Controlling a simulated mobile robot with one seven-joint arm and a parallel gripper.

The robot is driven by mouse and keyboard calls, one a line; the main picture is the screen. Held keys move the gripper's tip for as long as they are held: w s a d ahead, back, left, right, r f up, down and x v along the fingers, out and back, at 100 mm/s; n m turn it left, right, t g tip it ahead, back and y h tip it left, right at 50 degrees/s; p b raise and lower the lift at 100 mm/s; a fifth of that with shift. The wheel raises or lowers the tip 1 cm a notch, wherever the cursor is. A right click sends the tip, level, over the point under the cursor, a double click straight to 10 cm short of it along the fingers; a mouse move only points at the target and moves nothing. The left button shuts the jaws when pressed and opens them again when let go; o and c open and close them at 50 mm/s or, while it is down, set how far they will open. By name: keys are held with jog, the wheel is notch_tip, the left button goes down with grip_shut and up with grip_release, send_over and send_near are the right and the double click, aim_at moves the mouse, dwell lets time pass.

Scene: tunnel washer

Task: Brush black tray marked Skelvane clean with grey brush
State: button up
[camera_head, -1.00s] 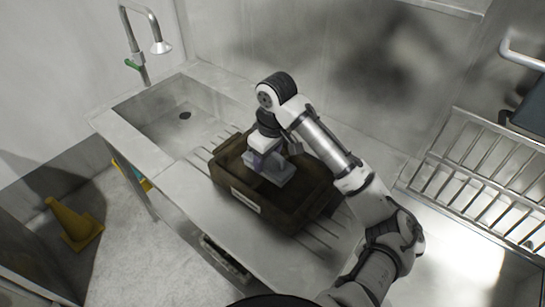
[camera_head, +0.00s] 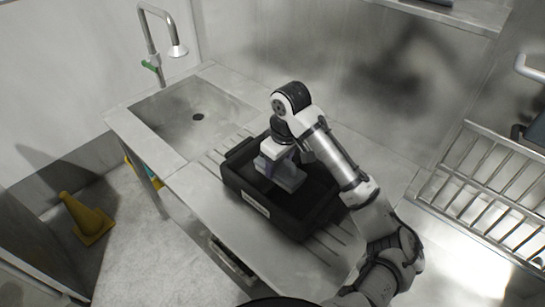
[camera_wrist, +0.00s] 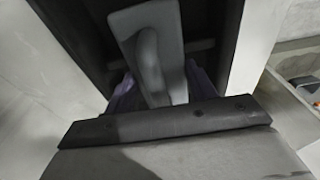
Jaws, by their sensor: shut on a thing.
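The black tray (camera_head: 236,190) stands on the ribbed drainboard of the steel counter. A pale label (camera_head: 256,204) is on its front wall, too small to read. My gripper (camera_head: 279,163) is inside the tray, pointing down, and is shut on the grey brush (camera_head: 287,178). In the wrist view the brush (camera_wrist: 152,35) shows as a grey block with a raised handle between my purple-tinted fingers (camera_wrist: 155,95). The brush's underside is hidden, so I cannot tell whether it touches the tray floor. The visible tray walls and floor look dark black, without brown film.
A sink basin (camera_head: 180,120) with a tall tap (camera_head: 165,50) lies left of the tray. A wire rack (camera_head: 485,180) is at the right. A steel wall stands behind. A yellow cone (camera_head: 85,218) is on the floor at left.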

aim_at(294, 166)
jog(key=shift+s+d+r+p, duration=0.1)
jog(key=shift+s+d+p, duration=0.25)
jog(key=shift+s+d, duration=0.45)
jog(key=shift+s+d+p, duration=0.35)
jog(key=shift+s+d, duration=0.2)
jog(key=shift+d, duration=0.4)
jog(key=shift+w+a+p, duration=0.25)
jog(key=shift+w+a, duration=0.4)
jog(key=shift+a, duration=0.15)
jog(key=shift+w+a+p, duration=0.25)
jog(key=shift+w+a, duration=0.35)
jog(key=shift+a, duration=0.2)
notch_tip(294, 166, up, 2)
jog(key=shift+r+p, duration=0.25)
jog(key=shift+p, duration=1)
notch_tip(294, 166, up, 3)
jog(key=shift+f+p, duration=0.1)
jog(key=shift+p, duration=0.45)
jog(key=shift+r, duration=2.3)
